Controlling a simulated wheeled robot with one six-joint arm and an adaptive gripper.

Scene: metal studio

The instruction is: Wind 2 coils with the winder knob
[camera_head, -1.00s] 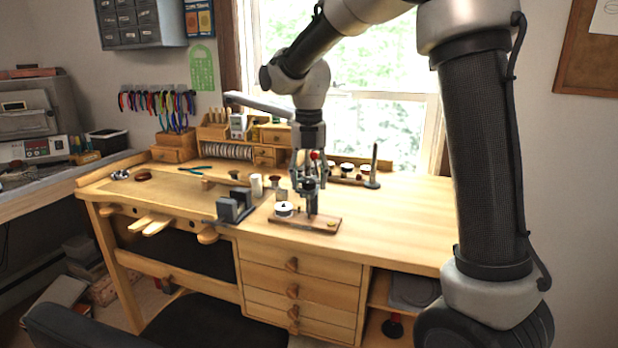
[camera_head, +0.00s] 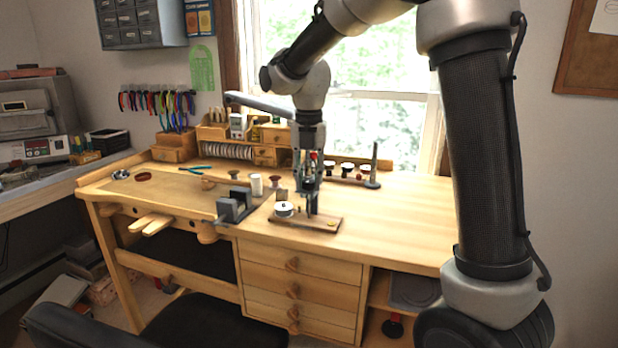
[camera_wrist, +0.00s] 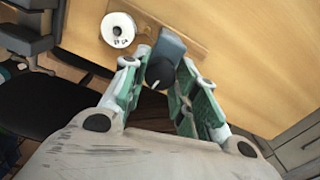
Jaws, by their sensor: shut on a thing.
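The winder stands on a wooden base board (camera_head: 325,224) near the front edge of the bench. A white spool (camera_head: 284,209) sits on the board's left part; it also shows in the wrist view with a small label (camera_wrist: 118,30). My gripper (camera_head: 308,181) points down over the dark winder post (camera_head: 312,204). I cannot make out any wire or count coils.
A grey vise-like block (camera_head: 234,206) stands just left of the winder. A white cylinder (camera_head: 256,185) and small spools are behind it. A rack of spools with an upright rod (camera_head: 374,166) stands behind to the right. The bench's right part is clear.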

